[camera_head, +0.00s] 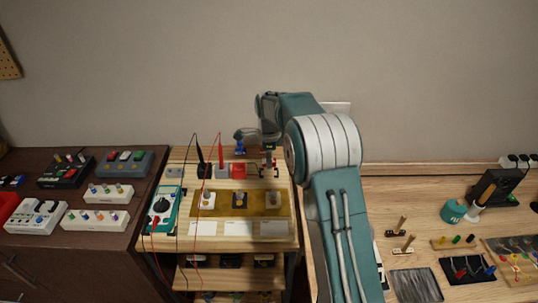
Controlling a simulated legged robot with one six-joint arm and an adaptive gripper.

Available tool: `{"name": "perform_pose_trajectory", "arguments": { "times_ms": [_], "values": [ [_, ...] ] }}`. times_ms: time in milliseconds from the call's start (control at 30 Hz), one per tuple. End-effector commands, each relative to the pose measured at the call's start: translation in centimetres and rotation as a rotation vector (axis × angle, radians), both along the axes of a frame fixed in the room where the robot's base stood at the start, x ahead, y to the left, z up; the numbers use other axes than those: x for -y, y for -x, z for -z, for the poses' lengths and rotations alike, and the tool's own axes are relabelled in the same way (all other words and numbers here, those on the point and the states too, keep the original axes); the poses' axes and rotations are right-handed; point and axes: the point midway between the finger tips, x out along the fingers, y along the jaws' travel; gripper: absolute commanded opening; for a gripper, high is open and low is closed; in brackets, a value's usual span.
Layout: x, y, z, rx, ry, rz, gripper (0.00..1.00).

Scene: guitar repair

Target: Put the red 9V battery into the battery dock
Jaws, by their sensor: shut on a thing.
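My gripper (269,160) points down over the back right of the small wooden bench, left of my bent teal arm. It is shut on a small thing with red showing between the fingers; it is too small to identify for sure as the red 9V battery. A red block (238,170) stands on the bench just left of the gripper, beside a grey block (221,171) and a dark block (204,170). I cannot tell which of these pieces is the battery dock. My arm hides the area right of the gripper.
A teal multimeter (161,208) with black and red leads lies at the bench's left. A brown board (212,212) with several knobs lies in front. Pedals cover the dark cabinet (126,243) at left. Tools lie on the right worktable (448,210).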

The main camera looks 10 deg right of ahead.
Motion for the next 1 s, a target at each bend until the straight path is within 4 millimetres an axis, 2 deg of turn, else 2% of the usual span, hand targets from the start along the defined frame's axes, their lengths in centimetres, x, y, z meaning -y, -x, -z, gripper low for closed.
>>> {"name": "perform_pose_trajectory", "arguments": {
  "times_ms": [100,267,1000],
  "values": [
    [0.0,0.0,1.2,-0.002,0.000,0.000,0.00],
    [0.0,0.0,2.0,-0.002,0.000,0.000,0.00],
    [0.0,0.1,2.0,0.000,0.000,0.000,0.00]
  ]
}}
